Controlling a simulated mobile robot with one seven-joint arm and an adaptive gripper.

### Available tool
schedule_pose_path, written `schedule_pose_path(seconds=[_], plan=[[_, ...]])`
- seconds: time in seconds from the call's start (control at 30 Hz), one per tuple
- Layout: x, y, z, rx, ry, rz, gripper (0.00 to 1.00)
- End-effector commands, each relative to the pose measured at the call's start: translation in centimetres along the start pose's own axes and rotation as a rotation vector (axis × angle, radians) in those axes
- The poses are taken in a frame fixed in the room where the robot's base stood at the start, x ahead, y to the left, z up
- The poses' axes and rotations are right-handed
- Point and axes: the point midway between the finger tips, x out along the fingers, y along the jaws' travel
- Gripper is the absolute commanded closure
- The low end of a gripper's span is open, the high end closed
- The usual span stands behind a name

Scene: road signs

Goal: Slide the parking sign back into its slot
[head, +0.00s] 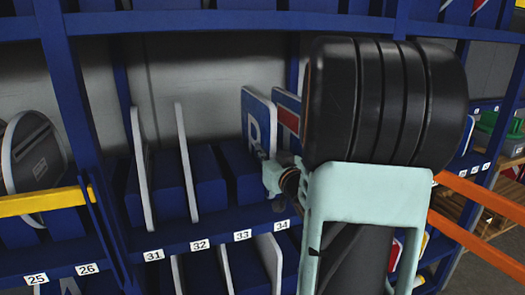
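The parking sign (257,112), a blue plate with a white P and a pale edge, stands upright on the blue rack, above the labels 33 and 34. Its lower part is hidden by my gripper and a blue divider block. My gripper (263,157) is at the sign's lower right edge, small and partly hidden by my own arm. I cannot tell whether its fingers are closed on the sign or only beside it. The slots (209,185) lie between blue blocks on the shelf. How deep the sign sits in its slot is not clear.
A blue and red sign (288,112) stands just right of the parking sign. Two thin upright signs (187,160) stand to the left, above 31 and 32. Blue rack posts (75,110), a yellow bar (40,201) and orange beams (480,205) frame the space.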

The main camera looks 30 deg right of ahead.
Motion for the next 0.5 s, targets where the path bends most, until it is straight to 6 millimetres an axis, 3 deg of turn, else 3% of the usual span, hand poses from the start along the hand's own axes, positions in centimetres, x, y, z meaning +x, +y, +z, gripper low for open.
schedule_pose_path(seconds=[0.4, 0.5], plan=[[0.03, 0.0, 0.65, -0.001, 0.006, 0.0, 1.0], [0.03, 0.01, 0.55, -0.001, 0.005, 0.0, 0.88]])
